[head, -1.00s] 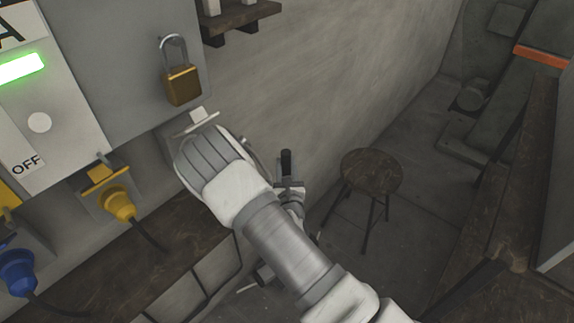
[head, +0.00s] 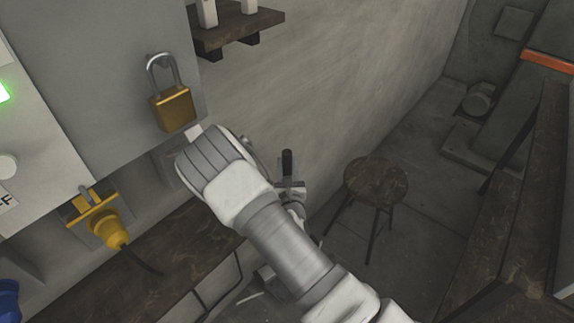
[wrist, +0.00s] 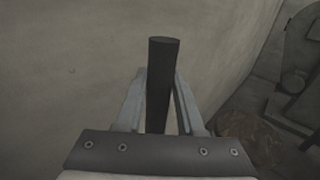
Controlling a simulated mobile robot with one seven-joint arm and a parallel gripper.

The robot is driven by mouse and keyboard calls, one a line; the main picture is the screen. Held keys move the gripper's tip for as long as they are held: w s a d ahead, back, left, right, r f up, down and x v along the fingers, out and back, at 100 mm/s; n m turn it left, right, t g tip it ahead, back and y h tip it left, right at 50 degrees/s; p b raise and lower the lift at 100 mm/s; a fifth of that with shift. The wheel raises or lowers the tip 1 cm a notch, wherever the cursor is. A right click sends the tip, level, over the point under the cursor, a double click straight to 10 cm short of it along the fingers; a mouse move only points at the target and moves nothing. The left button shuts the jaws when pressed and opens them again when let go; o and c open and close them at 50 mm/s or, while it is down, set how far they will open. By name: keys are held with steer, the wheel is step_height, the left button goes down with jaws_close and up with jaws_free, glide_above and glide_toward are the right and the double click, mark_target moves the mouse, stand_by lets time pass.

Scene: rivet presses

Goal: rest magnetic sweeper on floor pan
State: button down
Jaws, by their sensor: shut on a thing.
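My gripper (head: 291,184) shows beyond my forearm in the head view, near the pale wall. It is shut on a dark, upright, round handle (head: 287,160), which I take to be the magnetic sweeper's. In the wrist view the handle (wrist: 163,60) stands between the two grey fingers of my gripper (wrist: 160,100). The sweeper's lower part is hidden behind my gripper and arm. At the far right floor lies a low grey slab (head: 470,142), with a round object beyond it; I cannot tell which, if either, is the floor pan.
A round wooden stool (head: 376,181) stands on the floor right of my gripper. A wooden bench (head: 522,190) runs along the right. A grey cabinet with a brass padlock (head: 173,109) and a yellow plug (head: 108,230) are at left. Floor between stool and slab looks clear.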

steer(key=shift+r+p, duration=0.3)
steer(key=shift+f+b, duration=2.7)
steer(key=shift+f, duration=1.7)
steer(key=c, duration=0.6)
jaws_free()
steer(key=o, duration=0.3)
steer(key=shift+f, duration=0.25)
steer(key=o, duration=0.3)
steer(key=shift+r, duration=0.1)
